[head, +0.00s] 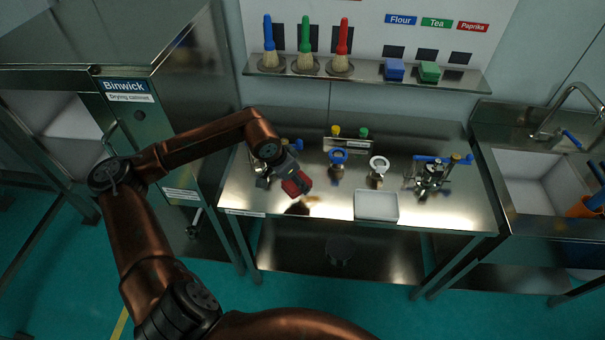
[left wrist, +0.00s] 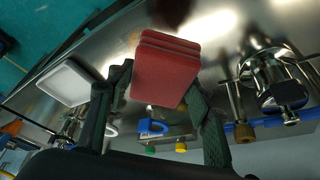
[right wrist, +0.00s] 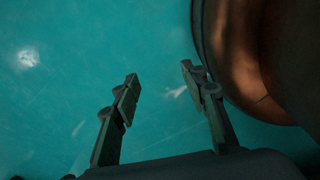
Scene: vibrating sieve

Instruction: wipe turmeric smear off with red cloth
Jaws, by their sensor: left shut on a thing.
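The red cloth (head: 297,184) is a folded block held over the left part of the steel table (head: 330,220). My left gripper (head: 291,178) is shut on it. In the left wrist view the cloth (left wrist: 166,70) sits between the two fingers, and its dark red reflection shows on the steel beyond. A pale tan patch (head: 311,198) lies on the table just right of the cloth; I cannot tell whether it is the turmeric smear or a reflection. My right gripper (right wrist: 160,75) is open and empty above the teal floor, and the head view does not show it.
A white tray (head: 377,205) stands right of the cloth. Blue and white ringed fittings (head: 338,158) and a clamp assembly (head: 432,173) stand on the table. Another metal assembly (left wrist: 270,75) is close to the left gripper. A shelf (head: 370,72) with brushes and blocks hangs behind.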

